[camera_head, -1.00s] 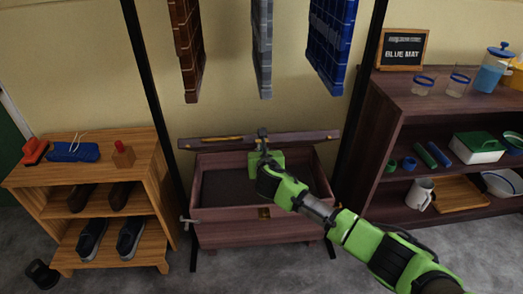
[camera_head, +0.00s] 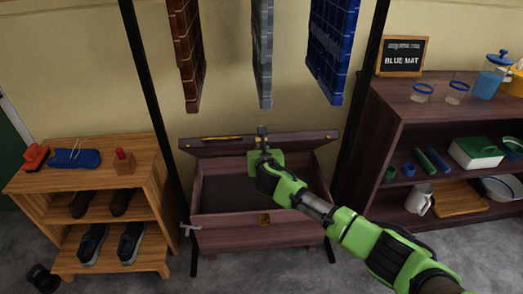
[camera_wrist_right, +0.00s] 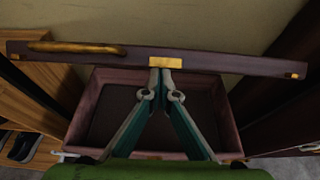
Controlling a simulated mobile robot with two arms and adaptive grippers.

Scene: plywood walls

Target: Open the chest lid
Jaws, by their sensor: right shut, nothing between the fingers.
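The dark reddish-brown wooden chest (camera_head: 235,235) stands on the floor against the wall. Its lid (camera_head: 300,140) is raised at the back, and the dark inside (camera_head: 222,194) shows and looks empty. A brass latch plate (camera_wrist_right: 166,62) sits at the middle of the lid's edge, and a yellow-brown bar (camera_wrist_right: 75,47) lies along its left part. My right gripper (camera_head: 262,132) is shut and empty. Its fingertips (camera_wrist_right: 160,75) are just below the brass plate; I cannot tell whether they touch the lid. My left gripper is not in view.
Black posts stand on both sides of the chest. Brown, grey and blue mats (camera_head: 333,45) hang above it. A shoe shelf (camera_head: 145,180) is at the left, and a dark shelf (camera_head: 385,110) with glasses and dishes is at the right.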

